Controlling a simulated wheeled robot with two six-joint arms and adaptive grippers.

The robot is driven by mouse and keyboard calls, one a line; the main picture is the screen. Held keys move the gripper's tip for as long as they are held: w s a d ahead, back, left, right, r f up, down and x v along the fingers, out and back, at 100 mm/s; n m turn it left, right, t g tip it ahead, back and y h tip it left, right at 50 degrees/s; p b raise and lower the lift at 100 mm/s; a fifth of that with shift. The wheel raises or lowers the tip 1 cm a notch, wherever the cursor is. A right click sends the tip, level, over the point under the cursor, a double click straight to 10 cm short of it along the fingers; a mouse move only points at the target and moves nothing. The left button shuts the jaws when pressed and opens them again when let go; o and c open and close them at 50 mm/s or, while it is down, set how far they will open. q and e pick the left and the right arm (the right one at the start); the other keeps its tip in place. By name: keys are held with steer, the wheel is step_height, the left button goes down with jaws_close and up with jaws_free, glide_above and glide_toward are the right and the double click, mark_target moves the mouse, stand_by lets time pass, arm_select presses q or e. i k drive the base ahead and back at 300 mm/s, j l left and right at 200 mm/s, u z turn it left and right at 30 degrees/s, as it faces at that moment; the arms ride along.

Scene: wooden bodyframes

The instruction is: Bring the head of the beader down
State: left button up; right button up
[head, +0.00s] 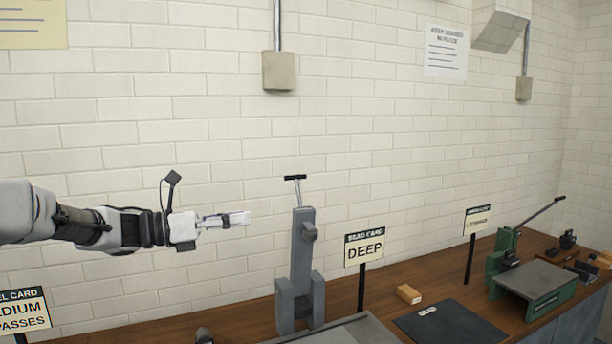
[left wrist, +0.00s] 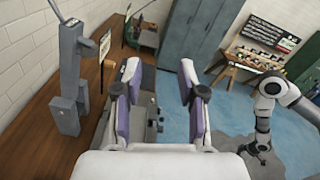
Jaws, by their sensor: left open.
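The beader (head: 301,255) is a tall grey upright machine on the wooden bench in the head view. A thin rod with a black T-handle (head: 295,178) stands up from its top. A rounded grey block (head: 309,231), seemingly its head, sits high on the column. The beader also shows at the left of the left wrist view (left wrist: 70,85). My left gripper (head: 240,219) is in the air to the left of the column, below the T-handle's height and apart from it. In the left wrist view its two fingers (left wrist: 158,75) are spread with nothing between them.
A DEEP card (head: 364,248) on a post stands right of the beader. A wooden block (head: 409,294), a dark mat (head: 448,325) and a green lever machine (head: 507,255) lie farther right. Another card (head: 22,311) stands at lower left. The brick wall is behind.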

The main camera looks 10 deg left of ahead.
mark_target(301, 250)
steer(key=i, duration=1.1)
